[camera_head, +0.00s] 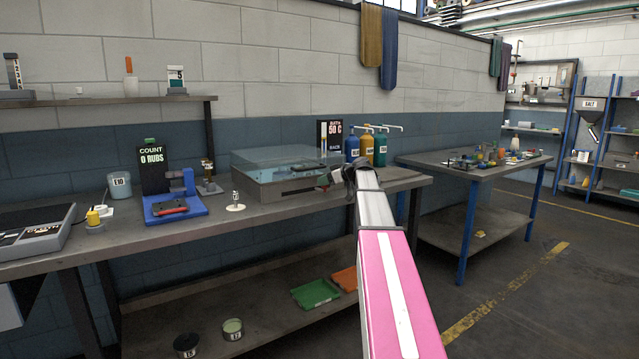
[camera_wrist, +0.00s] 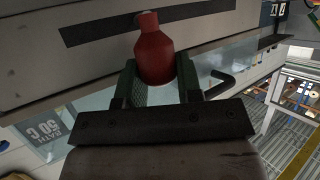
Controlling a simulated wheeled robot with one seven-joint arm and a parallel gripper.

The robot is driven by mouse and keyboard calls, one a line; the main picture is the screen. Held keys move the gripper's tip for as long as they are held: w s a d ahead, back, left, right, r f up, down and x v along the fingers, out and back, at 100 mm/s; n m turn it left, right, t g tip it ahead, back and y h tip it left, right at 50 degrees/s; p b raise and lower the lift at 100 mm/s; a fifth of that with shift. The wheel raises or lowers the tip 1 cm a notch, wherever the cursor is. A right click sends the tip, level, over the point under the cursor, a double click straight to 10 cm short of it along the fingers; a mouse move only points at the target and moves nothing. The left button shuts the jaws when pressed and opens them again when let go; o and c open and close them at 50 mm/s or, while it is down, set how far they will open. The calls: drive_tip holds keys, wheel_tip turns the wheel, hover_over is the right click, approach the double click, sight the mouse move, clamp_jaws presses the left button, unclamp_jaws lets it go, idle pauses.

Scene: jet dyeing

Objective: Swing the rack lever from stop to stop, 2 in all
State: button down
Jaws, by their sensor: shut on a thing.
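The rack lever's red knob (camera_wrist: 154,52) shows in the wrist view, standing in front of a long dark slot in the grey front of the dye bath. My gripper (camera_wrist: 158,82) is shut on this knob, with one finger on each side. The slot runs on to both sides of the knob, which stands near its middle. The lever's stem is hidden behind the knob. In the head view the bath (camera_head: 270,196) has a clear lid and stands on the bench. My gripper (camera_head: 350,178) is at its right front, and the knob is not clear there.
A blue rub tester (camera_head: 176,205) stands to the left on the bench (camera_head: 225,225). A second table (camera_head: 470,172) is on the right.

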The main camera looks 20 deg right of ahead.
drive_tip(key=shift+w+d+n+g, duration=0.4)
drive_tip(key=shift+w+d+g, duration=0.1)
drive_tip(key=shift+d, duration=0.2)
drive_tip(key=c, duration=0.8)
unclamp_jaws()
drive_tip(key=shift+y, duration=0.3)
drive_tip(key=v, duration=1.1)
drive_tip(key=shift+a, duration=0.1)
